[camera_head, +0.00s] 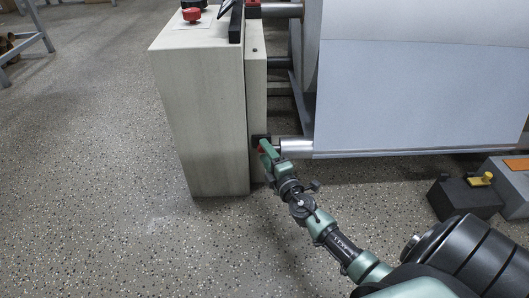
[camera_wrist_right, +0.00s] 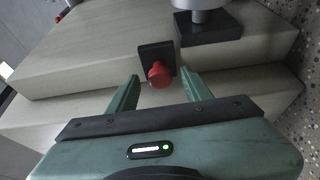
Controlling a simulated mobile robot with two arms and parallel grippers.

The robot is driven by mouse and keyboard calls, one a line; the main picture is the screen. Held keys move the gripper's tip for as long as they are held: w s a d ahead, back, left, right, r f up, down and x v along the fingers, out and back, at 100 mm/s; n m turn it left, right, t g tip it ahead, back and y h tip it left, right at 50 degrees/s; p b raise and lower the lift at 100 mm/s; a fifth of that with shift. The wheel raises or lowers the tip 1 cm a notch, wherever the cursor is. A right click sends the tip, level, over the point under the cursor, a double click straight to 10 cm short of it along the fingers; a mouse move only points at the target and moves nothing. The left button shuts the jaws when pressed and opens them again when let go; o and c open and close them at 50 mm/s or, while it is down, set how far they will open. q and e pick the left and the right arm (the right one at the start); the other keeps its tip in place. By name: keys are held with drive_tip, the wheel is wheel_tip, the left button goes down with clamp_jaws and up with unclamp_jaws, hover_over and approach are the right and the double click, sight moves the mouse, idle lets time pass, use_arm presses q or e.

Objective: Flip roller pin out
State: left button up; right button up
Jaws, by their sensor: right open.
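The roller pin is a small red knob (camera_wrist_right: 159,75) on a black plate (camera_wrist_right: 157,53), fixed to the pale machine side. In the right wrist view, my right gripper (camera_wrist_right: 161,80) is open, with one green finger on each side of the red knob. The fingers look apart from it; whether either touches cannot be told. The silver roller end (camera_head: 295,145) is just right of the gripper. My left gripper is not in view.
The pale machine cabinet (camera_head: 203,115) stands at the left of the gripper, with a red button (camera_head: 191,14) on top. A wide paper sheet (camera_head: 415,95) hangs at the right. A black box with a yellow part (camera_head: 466,197) is on the floor at the right. The speckled floor (camera_head: 90,190) at the left is clear.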

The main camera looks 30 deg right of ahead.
drive_tip(key=shift+w, duration=0.55)
clamp_jaws()
idle(1.0)
